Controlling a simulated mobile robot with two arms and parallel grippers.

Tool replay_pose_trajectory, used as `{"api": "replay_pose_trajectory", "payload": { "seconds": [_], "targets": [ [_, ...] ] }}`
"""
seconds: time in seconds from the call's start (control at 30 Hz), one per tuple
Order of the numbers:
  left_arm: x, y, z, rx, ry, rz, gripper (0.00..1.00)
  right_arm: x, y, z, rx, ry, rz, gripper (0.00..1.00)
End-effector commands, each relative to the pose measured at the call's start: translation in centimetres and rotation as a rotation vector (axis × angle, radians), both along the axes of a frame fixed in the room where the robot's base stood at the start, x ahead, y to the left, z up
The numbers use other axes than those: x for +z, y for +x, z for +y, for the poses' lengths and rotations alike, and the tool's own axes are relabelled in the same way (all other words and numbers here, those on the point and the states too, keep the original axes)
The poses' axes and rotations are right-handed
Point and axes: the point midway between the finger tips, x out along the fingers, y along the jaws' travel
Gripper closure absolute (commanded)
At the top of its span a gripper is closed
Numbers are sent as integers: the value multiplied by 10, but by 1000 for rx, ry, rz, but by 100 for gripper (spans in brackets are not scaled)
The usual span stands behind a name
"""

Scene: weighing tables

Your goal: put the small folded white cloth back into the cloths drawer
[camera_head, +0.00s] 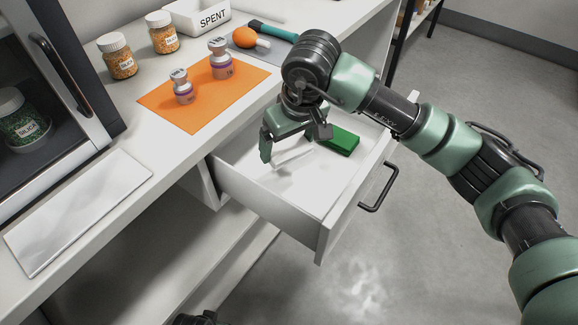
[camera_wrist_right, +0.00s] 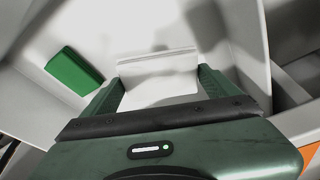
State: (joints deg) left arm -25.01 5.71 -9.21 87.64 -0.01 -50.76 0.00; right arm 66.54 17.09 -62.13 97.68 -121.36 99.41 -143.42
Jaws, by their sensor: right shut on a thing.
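The small folded white cloth (camera_wrist_right: 160,78) is between the two fingers of my right gripper in the right wrist view. In the head view it is hard to pick out against the white drawer. My right gripper (camera_head: 291,150) points down inside the open drawer (camera_head: 262,196) and is shut on the cloth. It also shows in the right wrist view (camera_wrist_right: 160,90), with a finger at each side of the cloth. I cannot tell whether the cloth touches the drawer floor. My left gripper is not in view.
The drawer has a black handle (camera_head: 379,188). On the counter are an orange mat (camera_head: 200,112) with two vials, silica jars (camera_head: 117,56), a SPENT tray (camera_head: 198,18) and a white panel (camera_head: 75,210).

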Motion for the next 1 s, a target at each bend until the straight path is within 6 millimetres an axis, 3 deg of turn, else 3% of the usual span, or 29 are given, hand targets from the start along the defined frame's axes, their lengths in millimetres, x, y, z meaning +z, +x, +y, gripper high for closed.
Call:
{"api": "replay_pose_trajectory", "payload": {
  "seconds": [0.1, 0.37, 0.6, 1.0],
  "targets": [
    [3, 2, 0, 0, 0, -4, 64, -26, -1, 0, 0, 2, 3, 48],
    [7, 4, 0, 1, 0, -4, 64, -46, 0, 0, 0, 2, 0, 48],
    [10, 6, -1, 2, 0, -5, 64, -81, 0, 0, -1, 2, 2, 48],
    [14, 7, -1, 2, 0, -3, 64, -85, 0, 0, 0, 1, -2, 48]
  ]
}}
